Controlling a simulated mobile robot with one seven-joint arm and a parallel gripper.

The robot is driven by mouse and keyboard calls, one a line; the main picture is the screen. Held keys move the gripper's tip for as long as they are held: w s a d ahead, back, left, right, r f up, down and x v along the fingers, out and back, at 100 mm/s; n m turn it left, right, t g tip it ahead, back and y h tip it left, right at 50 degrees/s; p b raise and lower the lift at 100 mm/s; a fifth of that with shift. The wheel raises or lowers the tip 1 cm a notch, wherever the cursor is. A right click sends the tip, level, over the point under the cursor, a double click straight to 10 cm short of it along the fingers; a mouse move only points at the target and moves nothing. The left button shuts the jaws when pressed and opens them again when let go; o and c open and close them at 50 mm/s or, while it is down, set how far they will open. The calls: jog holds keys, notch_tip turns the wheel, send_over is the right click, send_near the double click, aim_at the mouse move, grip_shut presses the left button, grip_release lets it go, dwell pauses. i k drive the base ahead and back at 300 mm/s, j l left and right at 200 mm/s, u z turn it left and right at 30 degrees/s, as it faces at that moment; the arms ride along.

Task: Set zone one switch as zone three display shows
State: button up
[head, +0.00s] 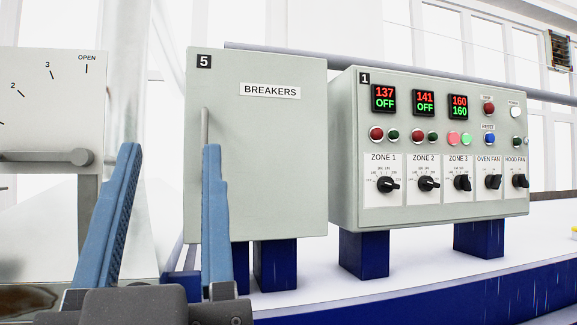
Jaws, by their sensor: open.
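The zone 1 switch (388,185) is a black knob on the grey control box, lying nearly level; its scale is too small to read surely. The zone 1 display (383,99) above it shows red 137 over green OFF. The zone 3 display (459,107) shows red 160 over green 160. The zone 3 switch (462,183) is a black knob turned nearly upright, with lit lamps above it. My gripper (171,150) is open and empty, in front of the breaker box, left of and apart from the control box.
The closed breaker box (270,160), marked 5, has a vertical handle partly behind my right finger. The zone 2 switch (428,184) and oven fan switch (493,182) flank zone 3. A lever panel (50,95) stands at left. A horizontal pipe runs behind the boxes.

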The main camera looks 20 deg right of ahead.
aim_at(385, 184)
jog(key=z, duration=1.25)
jog(key=i+l+z, duration=0.2)
jog(key=i, duration=0.15)
jog(key=i+z, duration=0.2)
jog(key=i, duration=0.15)
